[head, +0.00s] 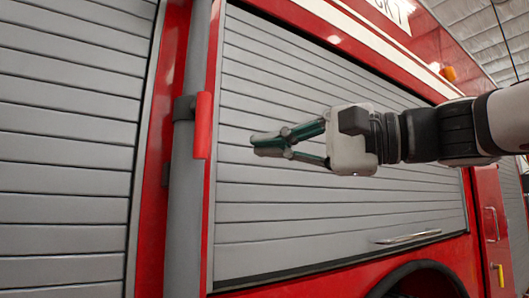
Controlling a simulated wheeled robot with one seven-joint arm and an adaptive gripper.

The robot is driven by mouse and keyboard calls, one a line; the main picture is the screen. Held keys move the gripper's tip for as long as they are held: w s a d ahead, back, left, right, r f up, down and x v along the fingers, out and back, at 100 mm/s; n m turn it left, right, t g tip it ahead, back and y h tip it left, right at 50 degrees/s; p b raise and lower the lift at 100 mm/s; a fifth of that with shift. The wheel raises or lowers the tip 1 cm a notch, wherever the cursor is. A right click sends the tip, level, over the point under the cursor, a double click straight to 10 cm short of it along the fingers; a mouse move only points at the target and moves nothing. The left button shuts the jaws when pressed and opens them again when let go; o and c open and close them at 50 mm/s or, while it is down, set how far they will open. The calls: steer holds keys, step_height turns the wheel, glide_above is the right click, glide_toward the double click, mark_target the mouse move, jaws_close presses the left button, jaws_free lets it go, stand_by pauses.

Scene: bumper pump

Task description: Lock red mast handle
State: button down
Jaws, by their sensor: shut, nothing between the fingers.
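The red mast handle (203,125) stands upright on a dark clamp (184,108) around the grey vertical mast (184,200), left of centre in the head view. My gripper (255,145) reaches in from the right and points left at the handle. I cannot tell the depth between fingertips and handle.
A grey roller shutter (310,220) in the red truck body lies behind my gripper, with a bar handle (408,236) low on it. Another grey shutter (65,150) is left of the mast. A wheel arch (425,275) shows at bottom right.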

steer(key=v, duration=0.8)
steer(key=shift+d+r, duration=0.1)
steer(key=s+d+f+n+g+h+p, duration=0.1)
steer(key=s+d+f+h+p, duration=0.2)
steer(key=f, duration=0.5)
steer(key=s+f+h+p, duration=0.3)
steer(key=s+f+h, duration=0.2)
steer(key=f, duration=0.4)
steer(key=s+d+f+n+g+h+p, duration=0.1)
steer(key=s+d+f+h+p, duration=0.1)
steer(key=s+f+h, duration=0.45)
steer(key=s+d+f+n+h+p, duration=0.2)
steer(key=s+d+f, duration=0.1)
steer(key=d+f, duration=0.3)
steer(key=shift+s+d+f+n+g+h+p, duration=0.2)
steer(key=shift+d+f+n+g+h+p, duration=0.15)
steer(key=shift+f, duration=0.2)
steer(key=shift+a, duration=0.1)
